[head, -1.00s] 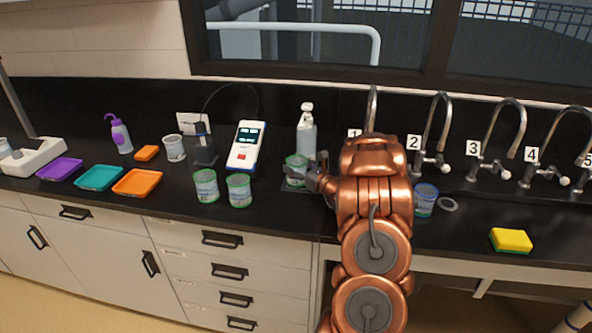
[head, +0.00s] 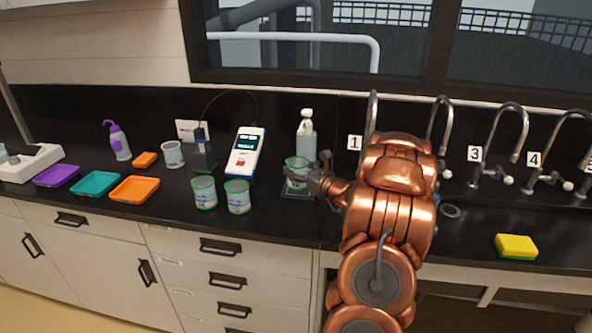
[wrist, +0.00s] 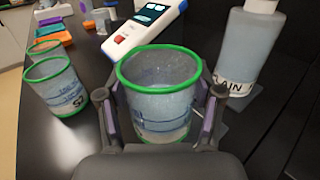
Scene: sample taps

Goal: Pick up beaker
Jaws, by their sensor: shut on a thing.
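A clear beaker with a green rim (wrist: 160,95) stands between the two fingers of my gripper (wrist: 160,112) in the wrist view. The fingers are shut on its sides, and it looks upright. In the head view the same beaker (head: 297,170) is at the left end of my arm, in front of a white bottle (head: 306,140), and my gripper (head: 318,178) partly hides it. It is at or just above a dark square pad (head: 297,194); I cannot tell if it touches. Two more green-rimmed beakers stand to the left, one here (head: 204,193) and one here (head: 237,197).
A white handheld meter (head: 245,152) stands behind the beakers. Coloured trays, such as the orange one (head: 134,189), lie left. Numbered taps (head: 515,140) line the back right. A yellow sponge (head: 516,245) lies front right. My arm covers part of the counter.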

